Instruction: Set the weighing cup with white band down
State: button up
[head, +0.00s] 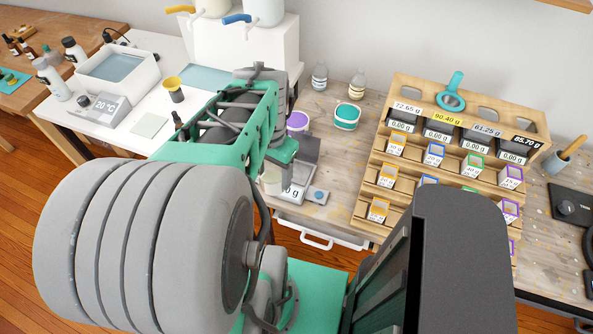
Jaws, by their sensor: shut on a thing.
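My gripper (283,152) is over the bench beside the small scale, and my arm hides most of its fingers. It is shut on a cup, taken as the weighing cup with white band. A pale cup-like shape (270,181) shows just below the gripper, at the left of the scale (295,194). The band cannot be made out. I cannot tell whether this shape touches the scale or is held above it. The scale's display is partly covered and ends in "0 g".
A purple-topped cup (298,121) and a teal-topped cup (346,117) stand behind the scale. A wooden rack (372,180) with labelled boxes and displays stands to the right. A white table (118,139) with a water bath (118,70) is at left. A drawer (318,232) sits below.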

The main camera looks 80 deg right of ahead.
jog(key=shift+s+r+m, duration=0.2)
jog(key=shift+s+m, duration=0.5)
jog(key=shift+s, duration=0.5)
jog(key=shift+s+d+f, duration=0.1)
jog(key=shift+d, duration=0.15)
jog(key=d+f+p, duration=0.2)
jog(key=d+f, duration=0.2)
jog(key=d, duration=0.5)
send_over(297, 171)
notch_tip(297, 171, down, 6)
jog(key=shift+s+a+r, duration=0.1)
jog(key=shift+s+r, duration=0.05)
jog(key=shift+r, duration=0.1)
notch_tip(297, 171, down, 3)
jog(key=shift+f+p, duration=0.15)
jog(key=shift+p, duration=0.45)
jog(key=shift+f, duration=0.1)
